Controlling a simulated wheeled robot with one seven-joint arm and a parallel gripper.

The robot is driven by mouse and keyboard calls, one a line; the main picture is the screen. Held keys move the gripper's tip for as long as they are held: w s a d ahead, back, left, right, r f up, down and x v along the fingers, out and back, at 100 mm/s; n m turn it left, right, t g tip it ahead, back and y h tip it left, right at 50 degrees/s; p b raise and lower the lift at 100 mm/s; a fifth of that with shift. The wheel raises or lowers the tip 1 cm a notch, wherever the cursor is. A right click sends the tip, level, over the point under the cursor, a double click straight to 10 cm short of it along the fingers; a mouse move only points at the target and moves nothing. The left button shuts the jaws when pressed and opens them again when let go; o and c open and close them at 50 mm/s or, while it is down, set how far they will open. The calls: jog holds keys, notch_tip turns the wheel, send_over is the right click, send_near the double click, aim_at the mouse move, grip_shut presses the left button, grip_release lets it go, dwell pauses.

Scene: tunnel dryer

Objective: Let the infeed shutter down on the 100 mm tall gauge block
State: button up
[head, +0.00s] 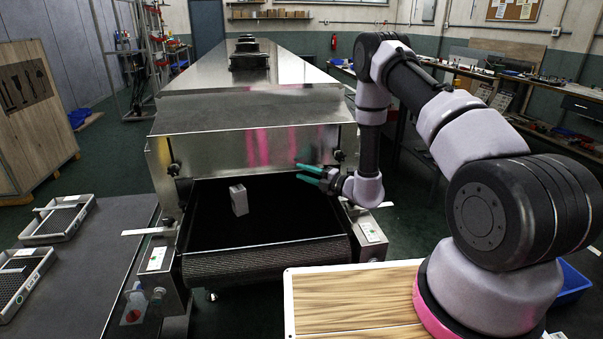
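The infeed shutter (225,153) is the shiny metal plate across the front of the dryer. Its lower edge is above the black belt, with a dark gap under it. The grey gauge block (239,200) stands upright on the belt, left of the middle, in front of or under the shutter edge; I cannot tell which. A gap shows between the block and the shutter edge. Dark knobs sit at the shutter's left side (173,169) and right side (338,155). My gripper (300,173) has green fingers, open and empty, pointing left near the right knob, right of the block.
The black conveyor belt (262,258) sticks out toward me between side rails with labels. A wooden-topped table (345,300) is in front at right. Metal trays (57,219) lie on the grey table at left.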

jog(key=shift+w+a, duration=0.35)
jog(key=shift+a, duration=0.1)
grip_shut()
dwell(1.2)
